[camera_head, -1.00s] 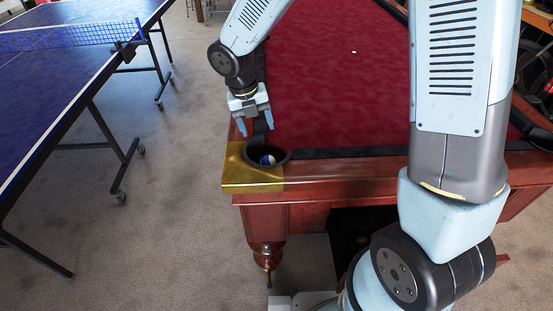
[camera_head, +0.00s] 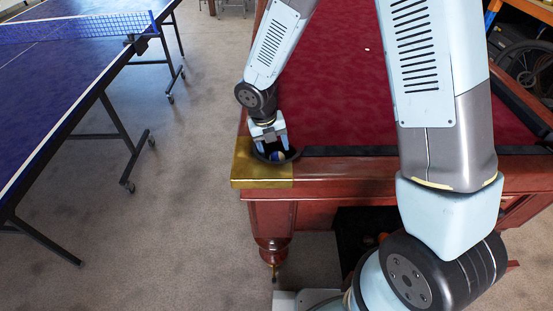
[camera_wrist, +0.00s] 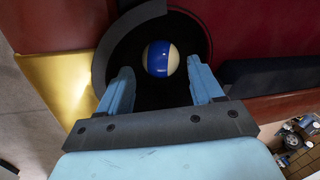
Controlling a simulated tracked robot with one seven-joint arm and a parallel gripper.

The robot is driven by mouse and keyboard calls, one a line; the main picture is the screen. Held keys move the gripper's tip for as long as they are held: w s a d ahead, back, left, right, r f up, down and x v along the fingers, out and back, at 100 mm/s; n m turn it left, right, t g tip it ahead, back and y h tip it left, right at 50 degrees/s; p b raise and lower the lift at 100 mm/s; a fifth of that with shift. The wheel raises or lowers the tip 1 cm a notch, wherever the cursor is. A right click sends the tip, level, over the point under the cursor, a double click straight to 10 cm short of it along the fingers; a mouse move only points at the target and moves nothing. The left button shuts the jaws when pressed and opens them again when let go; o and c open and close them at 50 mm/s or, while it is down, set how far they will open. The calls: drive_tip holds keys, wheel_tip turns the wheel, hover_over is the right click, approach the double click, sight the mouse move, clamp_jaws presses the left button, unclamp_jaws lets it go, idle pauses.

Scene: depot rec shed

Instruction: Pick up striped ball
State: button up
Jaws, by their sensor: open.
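The striped ball (camera_wrist: 160,59), white with a blue band, lies in the dark corner pocket (camera_wrist: 128,62) of the red pool table. In the head view the ball (camera_head: 278,155) shows only in part, low in the pocket (camera_head: 290,156). My gripper (camera_wrist: 162,85) is open, its two light-blue fingers pointing into the pocket. The fingertips are on either side of the ball's near part in the wrist view, with gaps to it. In the head view my gripper (camera_head: 270,146) is right over the pocket. I cannot tell how far down the tips reach relative to the ball.
The pocket rim and a brass corner plate (camera_head: 262,174) surround the gripper closely. The red cloth (camera_head: 345,105) is mostly bare, with a small white spot. A blue table-tennis table (camera_head: 60,95) stands to the left, with clear floor between.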

sight(275, 153)
drive_tip(key=f, duration=0.4)
drive_tip(key=shift+d, duration=0.35)
drive_tip(key=c, duration=0.9)
drive_tip(key=shift+o, duration=0.2)
drive_tip(key=shift+w+r, duration=0.1)
